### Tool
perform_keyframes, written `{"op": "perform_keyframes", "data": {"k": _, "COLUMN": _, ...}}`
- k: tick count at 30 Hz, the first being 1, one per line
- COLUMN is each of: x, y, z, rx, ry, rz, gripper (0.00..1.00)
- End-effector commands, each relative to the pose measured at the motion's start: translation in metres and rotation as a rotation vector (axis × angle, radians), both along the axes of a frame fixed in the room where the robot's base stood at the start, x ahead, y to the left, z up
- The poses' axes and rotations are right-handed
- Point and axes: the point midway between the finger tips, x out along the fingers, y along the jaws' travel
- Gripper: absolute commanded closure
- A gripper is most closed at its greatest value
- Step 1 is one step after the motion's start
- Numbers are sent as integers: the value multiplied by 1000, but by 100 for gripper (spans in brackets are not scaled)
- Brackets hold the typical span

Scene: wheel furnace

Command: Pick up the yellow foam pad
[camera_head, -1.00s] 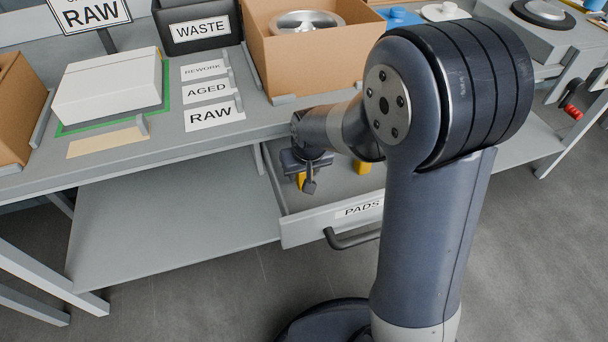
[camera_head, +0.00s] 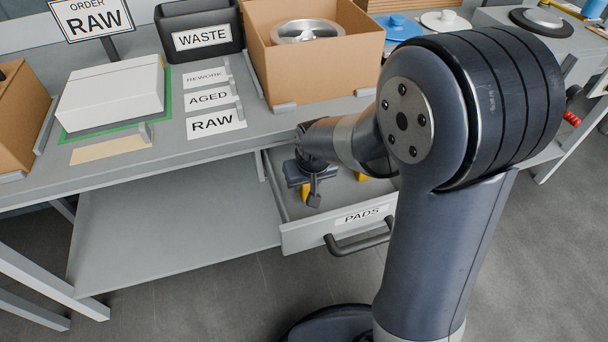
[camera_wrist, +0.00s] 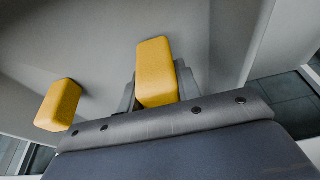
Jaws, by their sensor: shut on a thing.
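A yellow foam pad (camera_wrist: 156,70) stands between the fingers of my gripper (camera_wrist: 157,88) in the wrist view, and the gripper is shut on it. In the head view my gripper (camera_head: 312,190) is low inside the open drawer, with a bit of the held yellow pad (camera_head: 305,192) showing beside the fingers. A second yellow pad (camera_wrist: 58,105) is apart from the gripper at the left of the wrist view. It also shows in the head view (camera_head: 361,177), partly hidden by my arm.
The grey drawer labelled PADS (camera_head: 360,216) is pulled out under the workbench. The bench holds a white box (camera_head: 112,92), a black WASTE bin (camera_head: 200,32) and a cardboard box with a metal wheel (camera_head: 312,72). A lower shelf (camera_head: 170,235) left of the drawer is empty.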

Motion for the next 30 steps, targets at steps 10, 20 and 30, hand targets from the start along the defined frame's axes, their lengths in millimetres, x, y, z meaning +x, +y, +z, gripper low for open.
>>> {"op": "perform_keyframes", "data": {"k": 10, "x": -15, "y": -4, "z": 72, "rx": 2, "ry": -6, "rz": 0, "gripper": 89}}
{"op": "perform_keyframes", "data": {"k": 20, "x": -16, "y": -4, "z": 130, "rx": 0, "ry": -1, "rz": 0, "gripper": 89}}
{"op": "perform_keyframes", "data": {"k": 30, "x": -16, "y": -5, "z": 138, "rx": 0, "ry": 0, "rz": 0, "gripper": 89}}
